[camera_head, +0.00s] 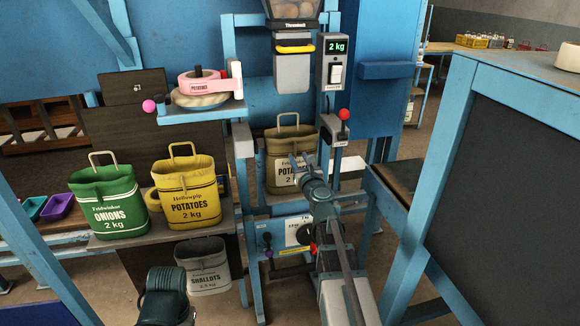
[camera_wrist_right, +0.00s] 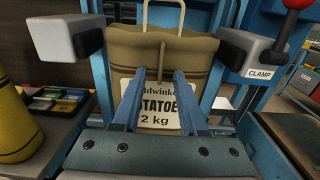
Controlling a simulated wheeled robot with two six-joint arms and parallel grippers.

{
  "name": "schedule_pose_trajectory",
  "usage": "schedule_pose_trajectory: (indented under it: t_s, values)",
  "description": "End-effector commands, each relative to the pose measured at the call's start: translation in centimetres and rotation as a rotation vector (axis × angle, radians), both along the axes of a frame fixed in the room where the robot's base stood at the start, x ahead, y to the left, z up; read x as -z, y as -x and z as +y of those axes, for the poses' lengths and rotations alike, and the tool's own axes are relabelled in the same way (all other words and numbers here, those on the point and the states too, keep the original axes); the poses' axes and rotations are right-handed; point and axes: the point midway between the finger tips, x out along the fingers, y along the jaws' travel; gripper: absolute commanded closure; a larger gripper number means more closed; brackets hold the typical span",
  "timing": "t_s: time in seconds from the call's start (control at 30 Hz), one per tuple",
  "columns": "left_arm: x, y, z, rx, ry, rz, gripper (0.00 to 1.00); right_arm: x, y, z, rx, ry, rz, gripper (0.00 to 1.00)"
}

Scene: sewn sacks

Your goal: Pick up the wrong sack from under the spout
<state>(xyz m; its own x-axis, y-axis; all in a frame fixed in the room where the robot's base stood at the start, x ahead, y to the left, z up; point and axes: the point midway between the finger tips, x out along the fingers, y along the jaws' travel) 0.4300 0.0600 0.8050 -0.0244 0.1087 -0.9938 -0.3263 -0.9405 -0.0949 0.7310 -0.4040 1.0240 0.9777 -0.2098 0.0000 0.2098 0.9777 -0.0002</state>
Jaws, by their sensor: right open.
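A brown sack (camera_head: 283,147) labelled potatoes, 2 kg, stands upright under the grey spout (camera_head: 292,72), its pale handle loop raised. It also fills the middle of the right wrist view (camera_wrist_right: 204,60). My right gripper (camera_head: 299,160) is in front of the sack, at its upper front. In the right wrist view its two blue fingers (camera_wrist_right: 160,76) are apart, with the sack's front and label showing between and behind them. I cannot tell whether they touch the cloth. Part of my left arm shows at the bottom of the head view, but its gripper is not seen.
Grey clamp pads (camera_wrist_right: 65,38) flank the sack. A red-knobbed lever (camera_head: 343,114) stands right of it, below a display reading 2 kg (camera_head: 334,46).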

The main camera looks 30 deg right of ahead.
Motion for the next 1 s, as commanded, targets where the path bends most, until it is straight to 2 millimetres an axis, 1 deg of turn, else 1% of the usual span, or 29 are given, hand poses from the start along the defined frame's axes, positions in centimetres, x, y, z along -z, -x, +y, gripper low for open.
schedule_pose_trajectory:
  t_s: [0.03,0.17,0.4,0.43,0.57,0.6,0.67,1.0]
  values:
    - [-0.1,0.0,0.0,0.000,0.000,0.000,0.50,-0.1,-0.9,-0.4,0.001,0.000,0.000,0.57]
    - [0.0,0.0,0.0,0.000,0.000,0.000,0.50,0.0,-2.2,-0.9,0.005,0.000,0.001,0.57]
    - [0.0,0.0,0.0,0.000,0.000,0.000,0.50,0.0,-2.3,-1.0,0.006,0.000,0.001,0.57]
    - [0.0,0.0,0.0,0.000,0.000,0.000,0.50,0.0,-2.3,-1.0,0.006,0.000,0.001,0.59]
    - [0.0,0.0,0.0,0.000,0.000,0.000,0.50,0.0,-2.2,-1.0,0.006,0.000,0.001,0.83]
    - [0.0,0.0,0.0,0.000,0.000,0.000,0.50,0.0,-2.2,-1.0,0.006,0.000,0.001,0.90]
    - [0.0,0.0,0.0,0.000,0.000,0.000,0.50,0.0,-2.2,-1.0,0.006,0.000,0.001,1.00]
    - [0.0,0.0,0.0,0.000,0.000,0.000,0.50,0.0,-2.2,-1.0,0.006,0.000,0.001,1.00]
